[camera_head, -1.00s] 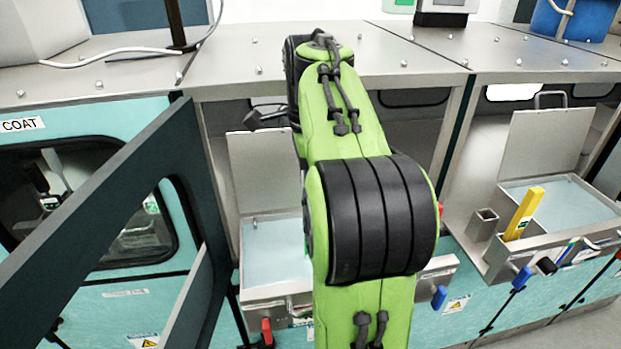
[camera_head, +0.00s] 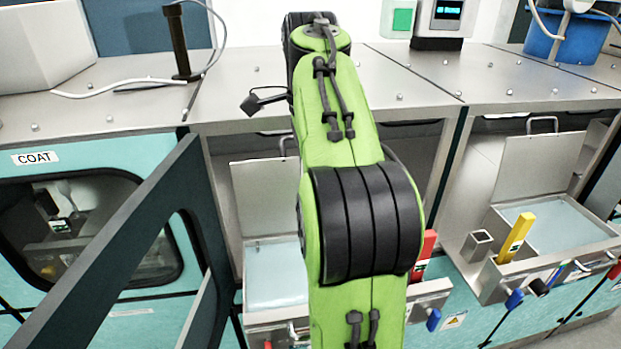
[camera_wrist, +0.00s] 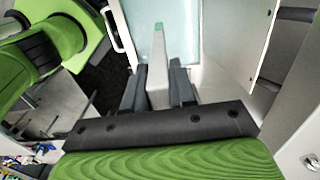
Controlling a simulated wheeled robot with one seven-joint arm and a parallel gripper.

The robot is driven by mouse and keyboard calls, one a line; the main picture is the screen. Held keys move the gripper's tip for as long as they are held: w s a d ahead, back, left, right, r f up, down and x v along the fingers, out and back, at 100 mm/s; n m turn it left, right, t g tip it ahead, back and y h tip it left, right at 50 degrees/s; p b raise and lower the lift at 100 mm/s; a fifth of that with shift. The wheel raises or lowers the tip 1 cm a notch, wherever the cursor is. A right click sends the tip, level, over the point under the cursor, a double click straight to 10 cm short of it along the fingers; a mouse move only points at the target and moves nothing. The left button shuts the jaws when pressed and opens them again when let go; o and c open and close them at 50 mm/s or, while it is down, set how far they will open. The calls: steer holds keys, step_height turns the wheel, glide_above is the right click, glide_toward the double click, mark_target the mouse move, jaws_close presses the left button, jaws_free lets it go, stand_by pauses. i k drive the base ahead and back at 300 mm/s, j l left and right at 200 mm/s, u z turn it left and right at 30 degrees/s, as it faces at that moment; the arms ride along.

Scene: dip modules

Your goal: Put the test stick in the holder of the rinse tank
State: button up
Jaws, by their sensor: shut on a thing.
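In the wrist view my gripper (camera_wrist: 157,88) is shut on a pale grey stick (camera_wrist: 158,62), the test stick, which points away from the camera. Its far end lies before a pale blue-green surface (camera_wrist: 182,30), which looks like a tank's liquid. In the head view my green arm hides the gripper and the held stick. A middle tank (camera_head: 252,316) with a raised lid is partly behind the arm. A red stick (camera_head: 427,243) stands at its right side. The right tank (camera_head: 590,243) has a yellow stick (camera_head: 516,236) upright at its left. Which tank is the rinse tank cannot be read.
An open square metal tube (camera_head: 477,245) stands left of the yellow stick. A dark-framed open door (camera_head: 110,245) juts out at the left, by the COAT cabinet (camera_head: 35,157). Raised lids (camera_head: 540,170) and the metal counter (camera_head: 480,75) bound the tank bays.

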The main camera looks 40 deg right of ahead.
mark_target(471, 257)
steer(key=k, duration=1)
